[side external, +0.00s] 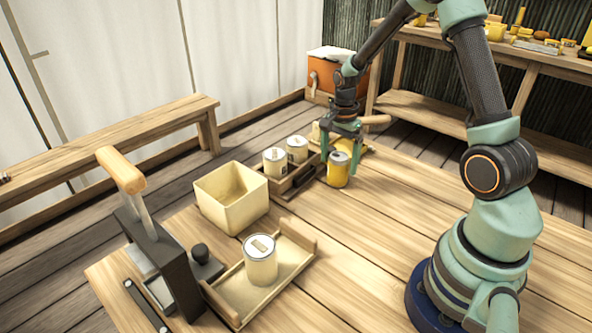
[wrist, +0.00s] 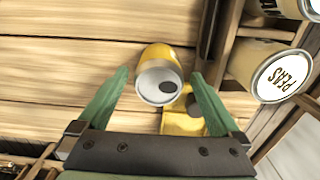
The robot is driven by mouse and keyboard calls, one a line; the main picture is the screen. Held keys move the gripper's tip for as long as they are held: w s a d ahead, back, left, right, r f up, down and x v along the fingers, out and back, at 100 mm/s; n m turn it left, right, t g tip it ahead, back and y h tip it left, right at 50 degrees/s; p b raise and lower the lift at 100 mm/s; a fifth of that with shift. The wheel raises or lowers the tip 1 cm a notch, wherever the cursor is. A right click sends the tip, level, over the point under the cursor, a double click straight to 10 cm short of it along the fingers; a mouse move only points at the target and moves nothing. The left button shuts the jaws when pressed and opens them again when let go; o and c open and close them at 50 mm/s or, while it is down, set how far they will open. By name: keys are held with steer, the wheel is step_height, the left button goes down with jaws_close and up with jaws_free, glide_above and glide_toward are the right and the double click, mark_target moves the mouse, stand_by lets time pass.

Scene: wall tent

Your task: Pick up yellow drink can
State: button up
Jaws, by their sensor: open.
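The yellow drink can (side external: 338,171) stands upright on the wooden table in the side view, with a silver top. In the wrist view the can (wrist: 157,78) lies ahead of the fingertips, between their lines, with its silver lid and dark opening facing the camera. My gripper (side external: 341,162) is open, with its green fingers pointing down at the can's upper part. In the wrist view my gripper (wrist: 160,76) has one finger on each side of the can, with gaps showing. I cannot tell whether a finger touches it.
A yellow object (wrist: 183,123) lies near the drink can. A cream box (side external: 232,208) and another can (side external: 260,262) on a tray stand nearer. Table right of the drink can is clear.

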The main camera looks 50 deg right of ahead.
mark_target(338, 171)
step_height(338, 171, down, 4)
steer(key=shift+f, duration=0.1)
steer(key=c, duration=1.4)
step_height(338, 171, up, 20)
steer(key=shift+r, duration=0.1)
